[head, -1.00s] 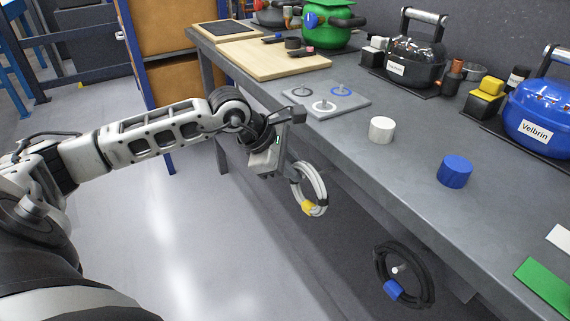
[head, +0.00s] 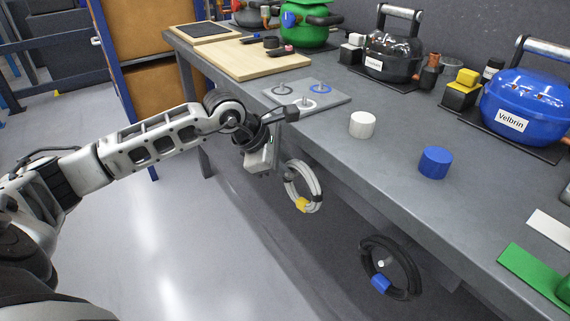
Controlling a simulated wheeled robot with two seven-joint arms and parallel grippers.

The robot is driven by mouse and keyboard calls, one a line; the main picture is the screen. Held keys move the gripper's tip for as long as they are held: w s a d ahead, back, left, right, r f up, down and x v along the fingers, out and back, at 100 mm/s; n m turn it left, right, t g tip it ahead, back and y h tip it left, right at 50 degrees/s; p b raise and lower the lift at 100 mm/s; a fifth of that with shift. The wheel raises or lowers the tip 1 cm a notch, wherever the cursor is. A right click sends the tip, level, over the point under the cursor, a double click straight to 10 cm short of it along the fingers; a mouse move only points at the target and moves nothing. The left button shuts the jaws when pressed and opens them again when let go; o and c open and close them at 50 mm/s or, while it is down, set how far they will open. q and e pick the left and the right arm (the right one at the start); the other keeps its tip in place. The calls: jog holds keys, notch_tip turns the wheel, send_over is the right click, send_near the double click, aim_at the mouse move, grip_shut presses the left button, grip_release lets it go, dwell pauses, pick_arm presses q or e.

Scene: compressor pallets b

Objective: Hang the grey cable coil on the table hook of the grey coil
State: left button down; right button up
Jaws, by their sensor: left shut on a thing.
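The grey cable coil (head: 318,186), a light ring with a yellow tie, is in the head view beside the front edge of the table. My left gripper (head: 284,172) is shut on the coil's upper left side and holds it upright, below the tabletop level. I cannot tell whether the coil touches a hook; no hook for it is visible. A black coil (head: 411,268) with a blue tie hangs under the table edge on a light peg (head: 381,264). My right gripper is not in view.
The grey table (head: 420,215) carries a white cylinder (head: 362,124), a blue cylinder (head: 435,162) and a plate with pegs (head: 330,95). Black and blue compressors (head: 520,100) stand at the back. The floor (head: 190,260) left of the table is clear.

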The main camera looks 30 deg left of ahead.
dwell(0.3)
pick_arm(q)
jog(key=c, duration=1.2)
grip_release()
jog(key=shift+o, duration=0.2)
jog(key=v, duration=1.6)
jog(key=shift+b, duration=0.45)
jog(key=shift+a, duration=0.1)
